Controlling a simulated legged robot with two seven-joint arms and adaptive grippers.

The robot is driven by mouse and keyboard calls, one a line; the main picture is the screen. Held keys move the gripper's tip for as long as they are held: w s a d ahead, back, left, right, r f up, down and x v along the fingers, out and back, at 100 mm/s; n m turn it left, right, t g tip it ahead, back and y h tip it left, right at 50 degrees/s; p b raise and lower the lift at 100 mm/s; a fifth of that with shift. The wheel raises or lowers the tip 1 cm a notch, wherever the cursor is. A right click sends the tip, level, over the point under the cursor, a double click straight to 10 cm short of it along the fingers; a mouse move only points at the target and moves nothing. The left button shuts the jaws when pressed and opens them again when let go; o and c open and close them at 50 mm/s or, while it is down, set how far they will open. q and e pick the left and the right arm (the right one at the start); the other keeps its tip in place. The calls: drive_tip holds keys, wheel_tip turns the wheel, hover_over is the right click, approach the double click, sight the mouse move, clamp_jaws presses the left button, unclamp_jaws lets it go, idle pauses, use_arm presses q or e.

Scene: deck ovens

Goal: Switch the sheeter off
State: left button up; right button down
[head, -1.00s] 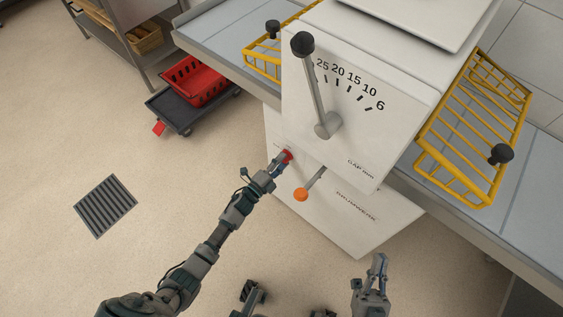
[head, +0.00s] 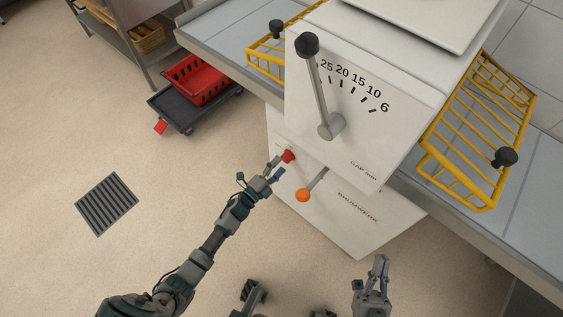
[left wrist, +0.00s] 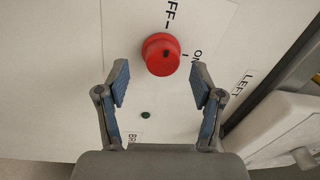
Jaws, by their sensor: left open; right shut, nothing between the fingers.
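The sheeter (head: 345,100) is a white machine with a gap lever and scale on its front. Its red knob (head: 288,156) sits low on the front panel. In the left wrist view the red knob (left wrist: 161,54) is above and between my fingers, with a small dark mark on it. The lettering "OFF" is above it and "ON" with a line is to its right. My left gripper (head: 277,168) is open, just short of the knob and apart from it; the left wrist view shows both its fingers (left wrist: 162,95). My right gripper (head: 380,262) is shut and empty, low in the head view.
An orange-tipped lever (head: 303,194) sticks out just right of the red knob. The black-knobbed gap lever (head: 318,85) stands above. Yellow guards (head: 478,130) flank the machine. A red crate (head: 197,80) rests on a dolly at the left. The floor before the sheeter is clear.

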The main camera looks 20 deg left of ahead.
use_arm(q)
drive_tip(key=v, duration=0.9)
drive_tip(key=shift+s+a+f, duration=0.15)
drive_tip(key=shift+s+a, duration=0.1)
